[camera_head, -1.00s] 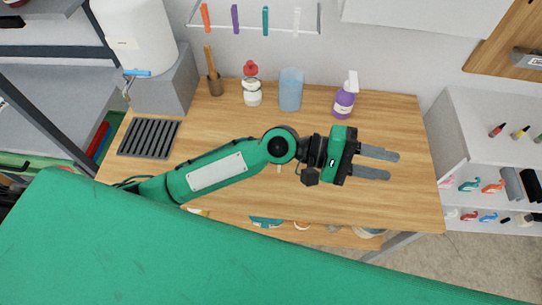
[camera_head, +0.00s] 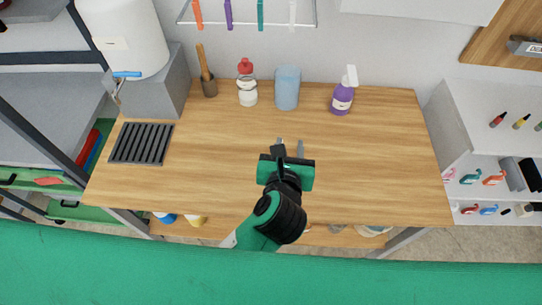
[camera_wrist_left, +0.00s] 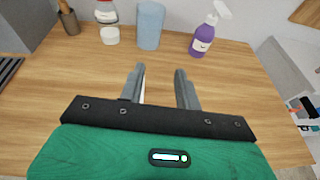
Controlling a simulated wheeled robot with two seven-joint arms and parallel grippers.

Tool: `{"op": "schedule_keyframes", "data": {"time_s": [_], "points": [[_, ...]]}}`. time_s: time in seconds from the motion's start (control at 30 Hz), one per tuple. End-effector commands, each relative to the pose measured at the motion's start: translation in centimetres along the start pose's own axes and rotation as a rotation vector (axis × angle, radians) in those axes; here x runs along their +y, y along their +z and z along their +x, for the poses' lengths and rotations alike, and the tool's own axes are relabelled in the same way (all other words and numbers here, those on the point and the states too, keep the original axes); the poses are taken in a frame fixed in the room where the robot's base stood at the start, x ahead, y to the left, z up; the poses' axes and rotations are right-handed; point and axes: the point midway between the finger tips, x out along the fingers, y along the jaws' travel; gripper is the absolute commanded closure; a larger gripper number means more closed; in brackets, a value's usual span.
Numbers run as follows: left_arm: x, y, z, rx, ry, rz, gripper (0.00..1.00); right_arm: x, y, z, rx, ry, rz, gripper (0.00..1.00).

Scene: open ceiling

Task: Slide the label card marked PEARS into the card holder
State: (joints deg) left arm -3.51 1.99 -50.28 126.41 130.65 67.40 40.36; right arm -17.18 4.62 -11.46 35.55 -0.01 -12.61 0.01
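My left gripper (camera_head: 289,146) is open over the middle of the wooden table, its fingers pointing to the back. In the left wrist view the two grey fingers (camera_wrist_left: 161,80) stand apart with table showing between them. A thin white sliver shows along the inner side of the left finger; I cannot tell what it is. No card marked PEARS can be made out. A grey holder (camera_head: 525,47) on a wooden board at the upper right bears partly cut-off lettering; I cannot tell whether it is the card holder. My right gripper is not in view.
On the wooden table (camera_head: 380,170) stand a pot with a wooden tool (camera_head: 209,86), a red-topped bottle (camera_head: 246,85), a blue cup (camera_head: 287,88) and a purple spray bottle (camera_head: 342,95). A dark grille (camera_head: 141,143) lies left. White shelves (camera_head: 480,125) stand right. The table's right half is clear.

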Motion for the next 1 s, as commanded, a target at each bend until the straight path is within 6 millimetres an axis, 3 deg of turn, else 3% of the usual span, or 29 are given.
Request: {"op": "schedule_keyframes", "data": {"time_s": [0.03, 0.13, 0.33, 0.7, 1.0], "points": [[0.1, -1.7, -0.4, 0.077, 0.015, -0.017, 0.66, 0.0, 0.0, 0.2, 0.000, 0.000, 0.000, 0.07], [0.2, -3.9, -1.2, 0.194, 0.036, -0.032, 0.66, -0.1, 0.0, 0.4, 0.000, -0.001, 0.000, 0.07], [0.2, -5.6, -1.4, 0.281, 0.052, -0.036, 0.66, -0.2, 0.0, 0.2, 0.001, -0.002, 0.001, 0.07], [0.6, -7.4, 5.0, 0.278, 0.053, -0.034, 0.66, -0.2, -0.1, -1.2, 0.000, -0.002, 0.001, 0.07], [0.8, -8.1, 7.0, 0.278, 0.053, -0.034, 0.66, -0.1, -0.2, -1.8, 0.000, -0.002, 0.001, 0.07]]}}
